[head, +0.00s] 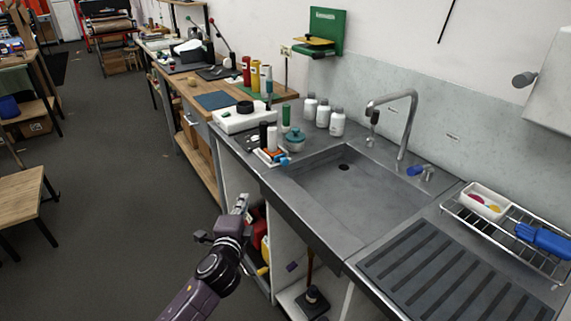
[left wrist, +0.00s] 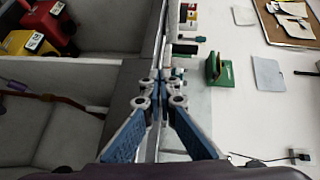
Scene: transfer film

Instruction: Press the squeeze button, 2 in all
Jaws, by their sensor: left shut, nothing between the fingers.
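My left gripper (head: 242,203) is shut and empty. It is in front of the counter, at the open cabinet below the sink's left end. In the left wrist view the fingertips (left wrist: 157,76) are together. No part is clearly recognisable as the squeeze button. A green wall-mounted device (head: 327,27) with a yellow plate (head: 314,41) is at the back, well away from the gripper. A green object (left wrist: 218,70) also shows in the left wrist view, beyond the fingertips. My right gripper is not in view.
The counter has a sink (head: 340,180), a faucet (head: 400,120), several white bottles (head: 323,116) and a wire rack (head: 505,228). A wooden table (head: 245,90) stands farther back. Red and yellow containers (left wrist: 28,42) are in the cabinet. The floor at left (head: 120,210) has free room.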

